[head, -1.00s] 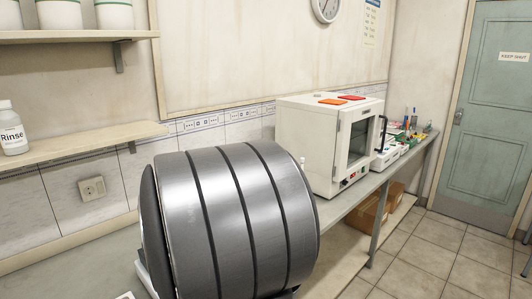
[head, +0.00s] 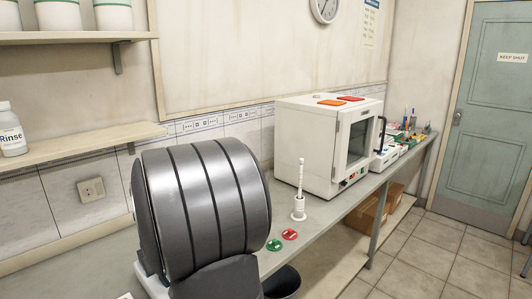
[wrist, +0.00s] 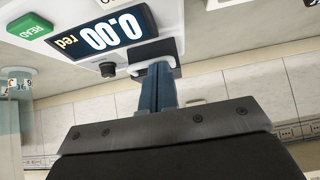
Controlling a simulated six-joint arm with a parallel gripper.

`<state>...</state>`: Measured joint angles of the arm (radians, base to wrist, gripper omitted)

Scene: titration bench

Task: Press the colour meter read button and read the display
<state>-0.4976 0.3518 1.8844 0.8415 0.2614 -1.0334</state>
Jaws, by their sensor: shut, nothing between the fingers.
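In the wrist view the colour meter (wrist: 192,47) shows upside down at the top as a pale panel. Its green READ button (wrist: 33,25) is at the upper left. Its dark display (wrist: 143,24) is lit and shows "0.00" with "red" beside it. My gripper (wrist: 156,68) has its blue fingers together and empty, with the tips near the panel's lower edge, to the right of and apart from the READ button. Whether the tips touch the panel I cannot tell. In the head view my large grey arm covers the near bench, and my gripper is hidden.
In the wrist view a clear vessel (wrist: 17,115) stands at the left. In the head view a white stand with a rod (head: 299,207), red disc (head: 290,234) and green disc (head: 274,245) are on the bench. A white oven (head: 322,147) stands behind. A dark bin (head: 283,281) is below.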

